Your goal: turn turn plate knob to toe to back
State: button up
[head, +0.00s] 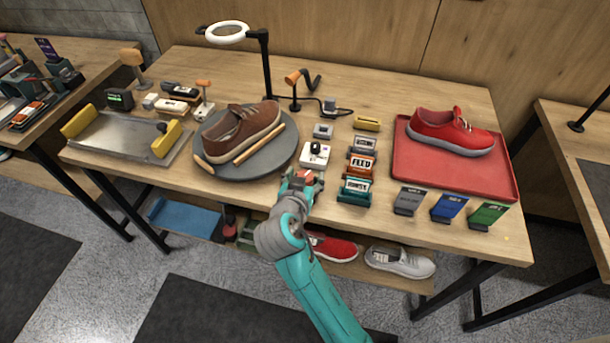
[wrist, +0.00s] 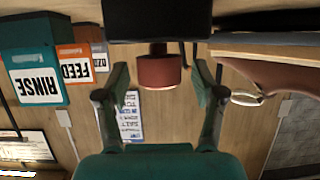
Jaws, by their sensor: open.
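The turn plate (head: 222,168) is a round grey disc on the table, left of centre in the head view. A brown sneaker (head: 240,132) lies on it. In the wrist view a dull red cylinder (wrist: 158,72), which looks like the knob, hangs from a black block (wrist: 158,18). My gripper (wrist: 160,80) is open, with one finger on each side of the cylinder and gaps between. In the head view my gripper (head: 300,180) is at the table's front edge, right of the plate, and mostly covers the knob. The sneaker (wrist: 265,78) shows at right in the wrist view.
A white box with a black top piece (head: 315,155) stands just behind my gripper. FEED (head: 361,164) and RINSE (head: 355,190) holders stand to its right. A red tray (head: 404,178) holds a red sneaker (head: 450,132). A ring lamp (head: 227,32) stands behind the plate.

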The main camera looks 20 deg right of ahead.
jog(key=shift+w+d, duration=0.1)
jog(key=shift+w, duration=0.05)
jog(key=c, duration=1.2)
jog(key=shift+o, duration=0.2)
jog(key=shift+d+f+n+t+y, duration=0.15)
jog(key=shift+n+t+y, duration=0.15)
jog(key=shift+n+y, duration=0.35)
jog(key=shift+n+t+y, duration=0.7)
jog(key=shift+n+y, duration=1.15)
jog(key=shift+y, duration=0.3)
jog(key=o, duration=1.2)
jog(key=shift+c, duration=0.2)
